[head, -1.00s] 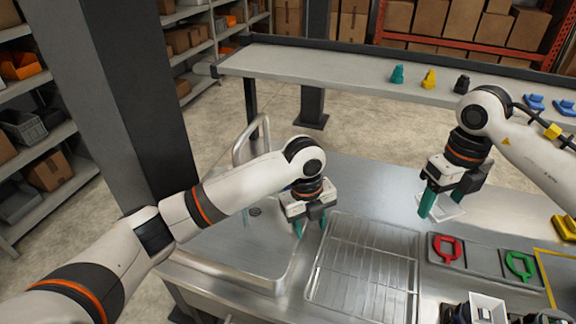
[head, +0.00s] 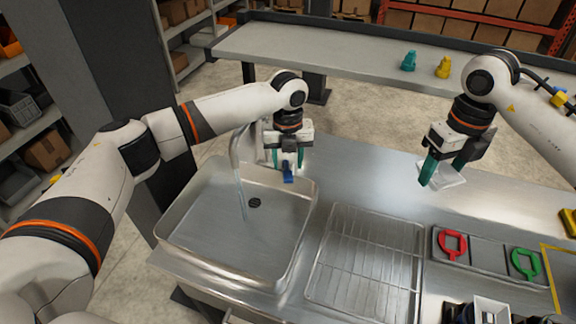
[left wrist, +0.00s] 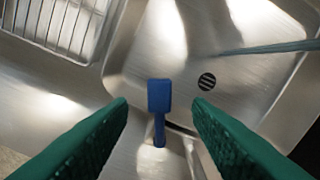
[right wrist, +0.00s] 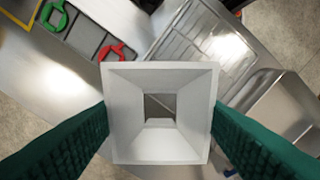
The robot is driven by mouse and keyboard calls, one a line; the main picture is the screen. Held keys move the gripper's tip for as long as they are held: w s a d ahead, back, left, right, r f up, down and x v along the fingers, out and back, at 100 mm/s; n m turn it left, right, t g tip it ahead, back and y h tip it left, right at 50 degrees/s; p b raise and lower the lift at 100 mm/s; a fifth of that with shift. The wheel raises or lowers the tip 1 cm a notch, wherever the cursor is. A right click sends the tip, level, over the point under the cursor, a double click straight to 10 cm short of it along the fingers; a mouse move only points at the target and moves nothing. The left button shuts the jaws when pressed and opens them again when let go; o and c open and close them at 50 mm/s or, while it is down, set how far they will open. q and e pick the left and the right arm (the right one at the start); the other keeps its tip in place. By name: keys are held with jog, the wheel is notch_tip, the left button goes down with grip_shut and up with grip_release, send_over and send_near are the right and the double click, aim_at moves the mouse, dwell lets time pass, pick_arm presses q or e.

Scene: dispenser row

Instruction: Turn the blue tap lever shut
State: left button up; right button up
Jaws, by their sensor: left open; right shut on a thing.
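The blue tap lever (head: 288,174) sits at the back right corner of the sink, partly hidden by my left gripper (head: 288,164). In the left wrist view the lever (left wrist: 159,97) lies between the two green fingers, with a gap on both sides. My left gripper is open around it. The curved tap spout (head: 236,150) stands over the sink (head: 200,238), and a thin stream seems to run from it. My right gripper (head: 443,172) is shut on a white square funnel-like piece (right wrist: 160,78), held above the counter at the right.
A wire rack (head: 365,265) lies right of the sink. A red ring-shaped piece (head: 452,243) and a green one (head: 524,263) lie further right. A teal piece (head: 409,61) and a yellow piece (head: 443,68) stand on the back shelf. A dark column (head: 115,90) rises at the left.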

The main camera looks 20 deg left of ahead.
aim_at(288, 175)
pick_arm(q)
jog(key=shift+f+p, duration=0.3)
jog(key=shift+f, duration=1.7)
grip_shut()
